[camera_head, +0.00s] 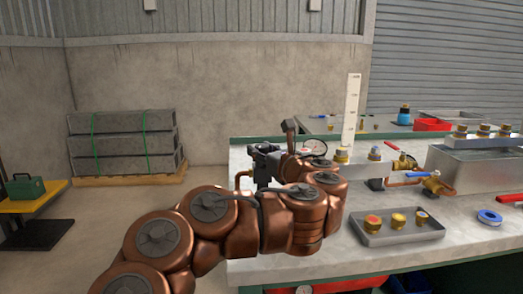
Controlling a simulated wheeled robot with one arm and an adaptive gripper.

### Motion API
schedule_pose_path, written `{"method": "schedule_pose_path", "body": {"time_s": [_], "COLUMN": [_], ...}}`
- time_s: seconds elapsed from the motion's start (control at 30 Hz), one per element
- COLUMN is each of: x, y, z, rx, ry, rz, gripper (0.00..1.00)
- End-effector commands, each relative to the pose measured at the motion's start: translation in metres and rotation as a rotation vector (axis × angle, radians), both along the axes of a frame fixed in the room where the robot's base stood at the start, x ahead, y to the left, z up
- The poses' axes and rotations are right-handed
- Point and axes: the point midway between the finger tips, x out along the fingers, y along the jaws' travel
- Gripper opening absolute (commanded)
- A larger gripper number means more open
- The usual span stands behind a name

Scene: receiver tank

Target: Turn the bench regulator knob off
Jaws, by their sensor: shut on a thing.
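My copper-coloured arm reaches across the picture to the left part of the workbench (295,258). My dark gripper (265,162) is at its end, above the bench top, shut on the bench regulator knob. The knob itself is hidden behind the gripper and wrist. A brass pipe bend (242,178) shows just left of the gripper. A round white-faced pressure gauge (316,147) stands just behind and right of the wrist. The knob's turn position cannot be seen.
Right of my wrist stand a tall white scale (352,110), a red-handled valve (392,146) and a blue-handled valve (424,179). A grey tray (400,238) holds brass fittings. A blue tape roll (489,217) lies farther right.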

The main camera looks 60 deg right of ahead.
Motion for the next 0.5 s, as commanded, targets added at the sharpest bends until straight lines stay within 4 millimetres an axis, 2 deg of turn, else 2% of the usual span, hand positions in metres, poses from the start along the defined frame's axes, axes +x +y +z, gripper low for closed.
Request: {"method": "schedule_pose_path", "body": {"time_s": [0.13, 0.17, 0.4, 0.5], "x": [-0.0004, -0.0004, -0.0001, -0.0001], "y": [0.0006, 0.0006, 0.0004, 0.0002], "z": [0.0040, 0.0040, 0.0022, 0.0016], "rx": [-0.007, -0.007, -0.004, -0.002], "ry": [-0.005, -0.005, -0.003, -0.002], "rz": [-0.001, -0.001, -0.001, -0.001], "gripper": [0.04, 0.40, 0.65, 0.65]}}
